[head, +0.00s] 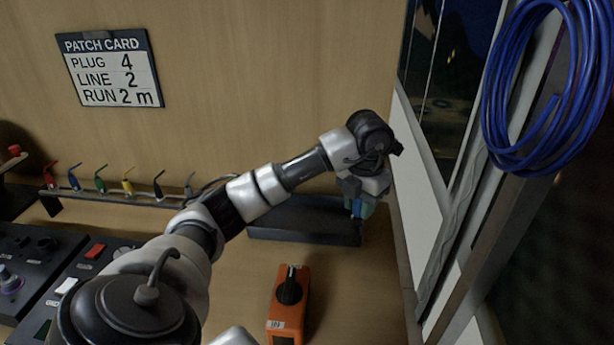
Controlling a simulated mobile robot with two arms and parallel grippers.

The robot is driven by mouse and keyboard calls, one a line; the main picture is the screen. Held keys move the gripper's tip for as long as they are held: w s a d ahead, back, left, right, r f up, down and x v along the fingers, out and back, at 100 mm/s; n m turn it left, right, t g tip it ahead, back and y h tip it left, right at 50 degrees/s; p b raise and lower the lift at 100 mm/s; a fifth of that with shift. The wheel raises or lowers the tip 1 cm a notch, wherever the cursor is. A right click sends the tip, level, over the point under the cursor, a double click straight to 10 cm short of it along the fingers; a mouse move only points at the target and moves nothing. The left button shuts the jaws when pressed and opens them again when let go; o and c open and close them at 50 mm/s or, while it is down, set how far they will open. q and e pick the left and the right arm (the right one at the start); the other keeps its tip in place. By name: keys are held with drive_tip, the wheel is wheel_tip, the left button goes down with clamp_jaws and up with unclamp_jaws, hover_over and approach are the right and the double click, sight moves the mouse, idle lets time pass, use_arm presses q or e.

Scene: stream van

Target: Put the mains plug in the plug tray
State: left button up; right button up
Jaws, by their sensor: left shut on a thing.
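My left arm reaches across the counter from the lower left. Its gripper (364,200) points down at the right end of the plug tray (303,235), a shallow dark tray on the counter against the wooden wall. The gripper is shut on a small blue piece, which I take to be the mains plug (356,208). The fingers and wrist hide most of it. It shows over the tray's right end, but I cannot tell whether it touches the tray. Part of the tray is hidden behind my arm. My right gripper is not in view.
An orange device (275,325) with a black top part stands on the counter in front of the tray. Coloured leads (128,186) hang on a rack at left, above control panels (35,265). A window frame and blue cable coil (494,100) bound the right side.

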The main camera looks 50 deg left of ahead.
use_arm(q)
drive_tip(key=w+a+f+n, duration=0.1)
drive_tip(key=a+f+n, duration=0.1)
drive_tip(key=a+f, duration=0.1)
drive_tip(key=w+a+f+n, duration=0.2)
drive_tip(key=a+f, duration=0.1)
drive_tip(key=a, duration=0.3)
drive_tip(key=w+a+f+n, duration=0.1)
drive_tip(key=a+f+n, duration=0.1)
drive_tip(key=a+f, duration=0.1)
drive_tip(key=shift+w+a, duration=0.25)
drive_tip(key=shift+a, duration=0.55)
drive_tip(key=shift+a+f, duration=0.1)
drive_tip(key=shift+f, duration=1.9)
drive_tip(key=shift+f, duration=0.15)
drive_tip(key=o, duration=1)
wheel_tip(320, 180, up, 12)
drive_tip(key=shift+r+b, duration=0.2)
drive_tip(key=shift+b, duration=0.25)
